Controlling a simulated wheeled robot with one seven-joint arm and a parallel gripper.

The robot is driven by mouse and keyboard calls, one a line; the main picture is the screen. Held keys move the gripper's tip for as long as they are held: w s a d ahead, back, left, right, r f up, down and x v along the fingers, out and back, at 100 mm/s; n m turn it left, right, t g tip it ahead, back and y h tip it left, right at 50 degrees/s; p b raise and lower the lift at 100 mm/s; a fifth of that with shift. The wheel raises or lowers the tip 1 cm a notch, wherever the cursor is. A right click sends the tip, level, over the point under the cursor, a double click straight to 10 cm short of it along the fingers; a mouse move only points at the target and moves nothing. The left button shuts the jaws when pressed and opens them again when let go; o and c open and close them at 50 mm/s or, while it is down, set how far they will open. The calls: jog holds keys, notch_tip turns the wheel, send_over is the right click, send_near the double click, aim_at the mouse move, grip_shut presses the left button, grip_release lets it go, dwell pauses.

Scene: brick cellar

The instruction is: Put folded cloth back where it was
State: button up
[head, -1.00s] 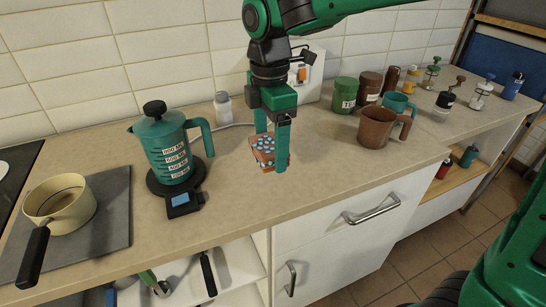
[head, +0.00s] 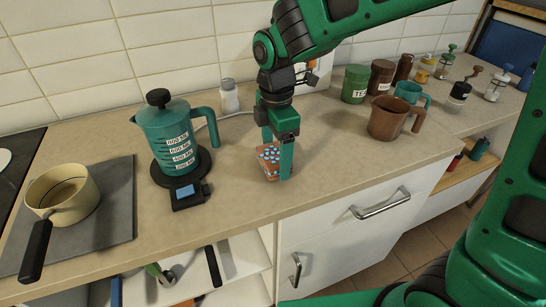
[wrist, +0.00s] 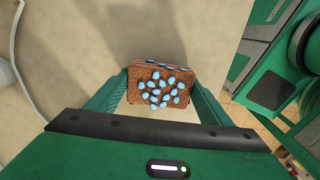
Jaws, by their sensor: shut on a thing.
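The folded cloth (head: 269,161) is a small brown-orange block with light blue spots. My gripper (head: 277,160) points down and is shut on it, one finger on each side. In the wrist view the cloth (wrist: 161,86) sits between the two fingers (wrist: 160,90), its spotted face toward the camera. It is at or just above the beige counter, between the teal kettle and the brown pitcher. I cannot tell whether its lower edge touches the counter.
The teal kettle (head: 167,135) stands on a black scale (head: 188,196) to the left. A brown pitcher (head: 388,118), a green tin (head: 355,83) and several jars stand to the right. A white-lidded shaker (head: 229,96) is behind. The counter (head: 325,150) right of the cloth is clear.

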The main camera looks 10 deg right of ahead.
aim_at(276, 154)
jog(key=shift+f, duration=0.65)
jog(key=o, duration=0.9)
jog(key=shift+f, duration=0.1)
notch_tip(276, 154, up, 12)
jog(key=shift+r, duration=0.15)
